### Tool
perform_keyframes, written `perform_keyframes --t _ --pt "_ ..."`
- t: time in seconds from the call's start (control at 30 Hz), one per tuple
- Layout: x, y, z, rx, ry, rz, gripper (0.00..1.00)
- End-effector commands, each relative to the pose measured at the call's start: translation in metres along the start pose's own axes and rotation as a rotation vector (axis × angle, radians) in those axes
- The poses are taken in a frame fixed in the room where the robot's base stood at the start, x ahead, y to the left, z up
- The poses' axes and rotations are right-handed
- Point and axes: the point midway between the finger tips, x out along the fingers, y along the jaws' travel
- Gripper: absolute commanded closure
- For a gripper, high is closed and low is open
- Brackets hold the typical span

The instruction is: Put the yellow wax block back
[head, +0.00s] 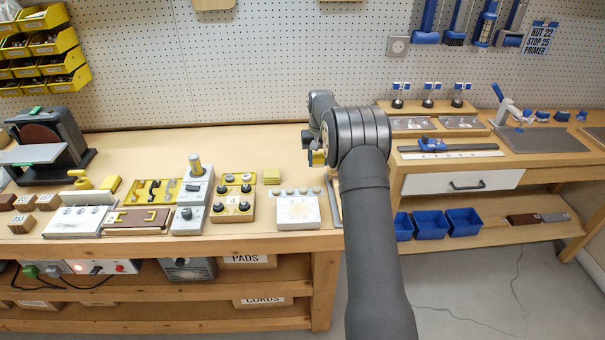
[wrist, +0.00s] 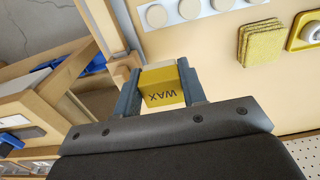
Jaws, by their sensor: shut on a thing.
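The yellow wax block (wrist: 163,87) has "WAX" printed on its face and a paler end. It sits between the two fingers of my gripper (wrist: 160,88), which is shut on it. In the head view, a bit of the yellow block (head: 317,158) shows at my gripper, left of the large dark joint of my arm and above the bench's right end. My arm hides much of the gripper there. In the wrist view, the block appears raised above the bench near its edge. What lies directly under it is hidden.
A pale board with round grey discs (head: 297,210) and a yellow pad stack (head: 271,176) lie close by on the left. The pad stack also shows in the wrist view (wrist: 258,40). A second bench with a white drawer (head: 462,181) stands right, across a gap. Bare bench (head: 250,145) lies behind.

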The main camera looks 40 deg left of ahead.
Motion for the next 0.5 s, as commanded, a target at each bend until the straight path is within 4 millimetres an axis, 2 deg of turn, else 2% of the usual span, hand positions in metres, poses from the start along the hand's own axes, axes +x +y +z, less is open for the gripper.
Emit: perform_keyframes --t 0.1,0.2,0.33,0.5 --pt "0.018 -0.025 -0.012 -0.003 -0.001 0.000 0.81" --pt "0.027 -0.040 -0.020 -0.001 0.001 0.000 0.81" --pt "0.033 -0.049 -0.025 0.000 0.001 0.000 0.81" --pt "0.043 -0.051 -0.026 0.001 0.000 0.000 0.81"
